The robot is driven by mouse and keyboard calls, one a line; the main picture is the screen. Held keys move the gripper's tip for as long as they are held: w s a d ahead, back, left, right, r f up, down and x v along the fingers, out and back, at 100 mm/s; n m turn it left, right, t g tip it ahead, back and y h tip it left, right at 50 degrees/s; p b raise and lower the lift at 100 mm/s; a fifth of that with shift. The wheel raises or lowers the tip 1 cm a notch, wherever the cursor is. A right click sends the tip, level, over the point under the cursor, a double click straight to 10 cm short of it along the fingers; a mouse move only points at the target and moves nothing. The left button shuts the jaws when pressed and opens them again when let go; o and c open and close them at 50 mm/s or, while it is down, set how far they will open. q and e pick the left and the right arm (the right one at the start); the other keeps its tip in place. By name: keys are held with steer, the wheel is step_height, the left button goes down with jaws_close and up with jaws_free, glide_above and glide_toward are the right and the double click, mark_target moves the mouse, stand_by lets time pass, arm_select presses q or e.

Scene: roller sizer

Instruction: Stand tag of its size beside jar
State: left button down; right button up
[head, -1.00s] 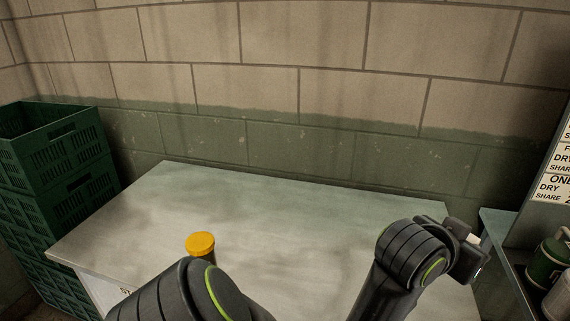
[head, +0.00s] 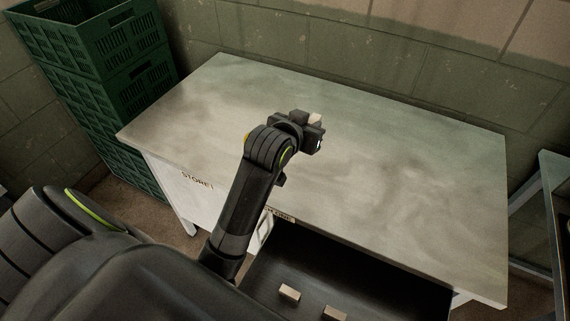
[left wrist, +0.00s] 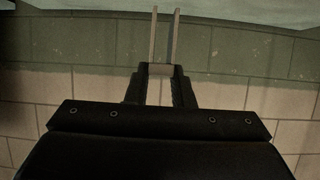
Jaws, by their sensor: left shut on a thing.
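My left gripper (head: 316,133) is above the table (head: 400,170), near its middle. It is shut on a small pale tag (head: 315,118), of which only a bit shows. In the left wrist view the two fingers (left wrist: 165,38) point up the picture, with a pale piece low between them. The jar is almost wholly hidden behind my left wrist; only a sliver of its yellow lid (head: 247,136) shows at the wrist's left edge. Any writing on the held tag cannot be read. My right gripper is not in view.
An open drawer (head: 390,277) under the table's front holds two pale blocks (head: 289,293). Green crates (head: 125,75) are stacked at the left. A shelf frame (head: 545,205) stands at the right. The table's right side is clear.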

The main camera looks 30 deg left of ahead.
arm_select(q)
steer(key=s+a+f+p, duration=0.1)
steer(key=f, duration=0.4)
steer(key=a+f+p, duration=0.1)
steer(key=f+p, duration=0.1)
steer(key=f, duration=0.4)
steer(key=s+a+f+p, duration=0.1)
steer(key=f, duration=0.4)
steer(key=shift+s+a+f, duration=0.25)
steer(key=shift+s+f, duration=0.1)
steer(key=shift+f, duration=0.3)
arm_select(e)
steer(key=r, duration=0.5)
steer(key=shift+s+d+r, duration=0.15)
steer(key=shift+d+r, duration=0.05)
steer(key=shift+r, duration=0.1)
arm_select(q)
steer(key=shift+f, duration=0.1)
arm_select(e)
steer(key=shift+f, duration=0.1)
arm_select(q)
steer(key=c, duration=1.7)
jaws_free()
steer(key=shift+f, duration=0.1)
steer(key=o, duration=0.4)
steer(key=shift+o, duration=0.2)
